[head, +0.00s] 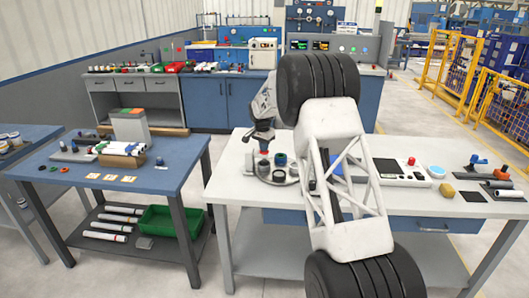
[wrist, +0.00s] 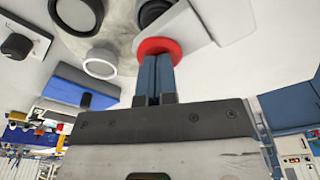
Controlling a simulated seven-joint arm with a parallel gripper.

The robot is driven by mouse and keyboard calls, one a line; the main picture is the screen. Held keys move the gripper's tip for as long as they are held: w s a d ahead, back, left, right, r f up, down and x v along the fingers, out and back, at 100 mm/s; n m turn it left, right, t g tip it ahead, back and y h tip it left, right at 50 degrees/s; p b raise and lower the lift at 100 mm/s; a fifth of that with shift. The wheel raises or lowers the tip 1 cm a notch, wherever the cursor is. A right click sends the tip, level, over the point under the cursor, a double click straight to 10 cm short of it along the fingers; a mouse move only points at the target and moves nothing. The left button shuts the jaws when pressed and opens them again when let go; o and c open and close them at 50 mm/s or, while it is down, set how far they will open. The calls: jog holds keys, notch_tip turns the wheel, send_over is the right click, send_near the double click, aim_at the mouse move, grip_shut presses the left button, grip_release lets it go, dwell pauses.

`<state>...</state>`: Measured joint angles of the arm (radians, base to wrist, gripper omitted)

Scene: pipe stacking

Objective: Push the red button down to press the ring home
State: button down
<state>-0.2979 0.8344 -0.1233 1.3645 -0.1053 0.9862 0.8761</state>
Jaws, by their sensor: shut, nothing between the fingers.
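The red button (wrist: 159,46) is a round red cap right at the fingertips in the wrist view. A small red spot (head: 248,154) in the head view, at the left end of the white table, appears to be the same button. My gripper (wrist: 158,60) is shut and empty, its two bluish fingers together and overlapping the button's near edge. I cannot tell whether they press on it. My gripper's end is over the left part of the white table in the head view, partly hidden. The ring under the button cannot be made out.
A round grey plate (head: 276,178) with dark and light rings stands beside the button on the white table. The wrist view shows a white-rimmed ring (wrist: 100,75), a dark ring (wrist: 155,10) and a blue block (wrist: 70,90) nearby. A blue table (head: 60,185) stands left.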

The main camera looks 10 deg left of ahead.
jog(key=shift+r, duration=3.5)
